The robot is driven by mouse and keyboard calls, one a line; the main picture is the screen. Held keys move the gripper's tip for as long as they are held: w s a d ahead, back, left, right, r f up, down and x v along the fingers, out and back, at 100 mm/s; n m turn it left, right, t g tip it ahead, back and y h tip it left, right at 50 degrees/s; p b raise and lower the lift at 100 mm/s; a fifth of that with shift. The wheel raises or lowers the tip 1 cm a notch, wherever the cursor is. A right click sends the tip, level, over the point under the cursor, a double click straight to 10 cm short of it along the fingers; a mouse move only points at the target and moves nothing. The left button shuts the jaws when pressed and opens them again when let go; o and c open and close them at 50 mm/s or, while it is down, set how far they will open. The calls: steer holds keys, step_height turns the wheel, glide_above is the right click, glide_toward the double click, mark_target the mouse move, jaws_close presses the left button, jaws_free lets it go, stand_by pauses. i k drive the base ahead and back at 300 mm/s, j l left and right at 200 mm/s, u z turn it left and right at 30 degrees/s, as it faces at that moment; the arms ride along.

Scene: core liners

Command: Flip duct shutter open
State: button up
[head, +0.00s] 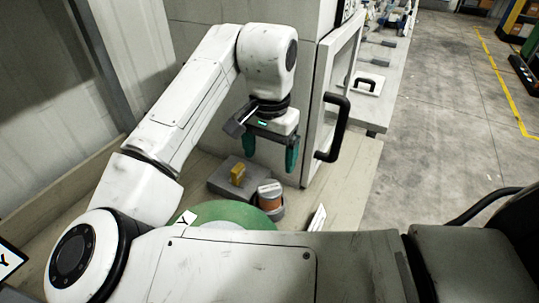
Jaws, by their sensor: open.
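My gripper (270,161) hangs down with its teal fingers apart and nothing visible between them. Below it and to the left, a grey block (222,181) with an upright yellow tab (237,174) lies on the pale bench. The tab appears below the fingers and apart from them. To the right of the gripper stands a white-framed door (322,95) with a large black handle (338,127); the right finger is close to its frame in the picture. I cannot tell which of these parts is the duct shutter.
A copper-coloured cylinder with a pale top (270,196) stands right of the grey block. A green round surface (235,214) and a white card (316,219) are nearby. A side bench (372,117) carries another black handle. The concrete floor (455,130) at right is mostly clear.

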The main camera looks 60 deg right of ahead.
mark_target(237, 179)
steer(key=k, duration=1)
